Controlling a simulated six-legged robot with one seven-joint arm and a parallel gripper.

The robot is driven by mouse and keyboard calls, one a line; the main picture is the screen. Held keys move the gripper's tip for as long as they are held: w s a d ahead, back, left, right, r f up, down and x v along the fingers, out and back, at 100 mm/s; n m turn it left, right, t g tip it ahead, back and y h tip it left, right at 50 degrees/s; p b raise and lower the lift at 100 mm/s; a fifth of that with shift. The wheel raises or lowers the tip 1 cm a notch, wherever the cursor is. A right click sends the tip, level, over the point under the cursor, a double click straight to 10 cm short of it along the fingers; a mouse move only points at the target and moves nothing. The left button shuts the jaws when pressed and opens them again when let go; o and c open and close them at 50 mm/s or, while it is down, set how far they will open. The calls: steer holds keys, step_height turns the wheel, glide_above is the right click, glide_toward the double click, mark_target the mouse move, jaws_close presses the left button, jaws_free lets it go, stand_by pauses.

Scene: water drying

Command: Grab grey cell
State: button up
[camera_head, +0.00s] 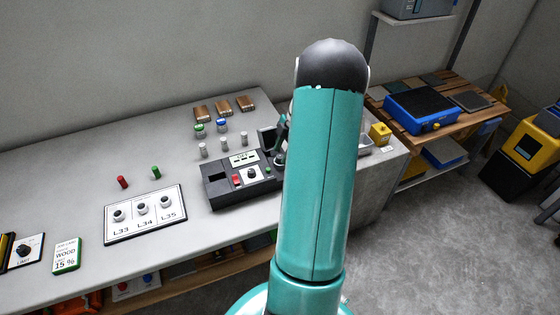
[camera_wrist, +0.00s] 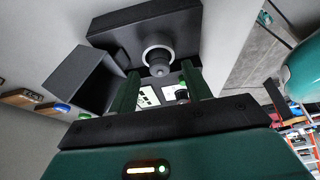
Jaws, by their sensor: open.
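A grey cylinder, which looks like the grey cell (camera_wrist: 158,69), stands in a white ring on a black block in the wrist view. My gripper (camera_wrist: 160,75) is open, its two dark green fingers apart on either side of the cylinder's near end in the picture. I cannot tell whether they touch it. In the head view my gripper (camera_head: 281,138) is at the right end of the black device (camera_head: 215,190), partly hidden behind my arm. Several grey-white cylinders (camera_head: 224,144) stand on the table behind the device.
Blue- and green-topped cylinders (camera_head: 222,126) and wooden blocks (camera_head: 223,107) stand further back. A dark open-looking panel (camera_wrist: 85,75) is close to the left of my fingers. A plate labelled L33 to L35 (camera_head: 145,212) lies left of the device.

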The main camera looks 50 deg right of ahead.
steer(key=shift+w+a+f, duration=0.1)
steer(key=shift+f, duration=0.4)
steer(key=shift+c, duration=0.2)
jaws_close()
steer(key=shift+r, duration=0.2)
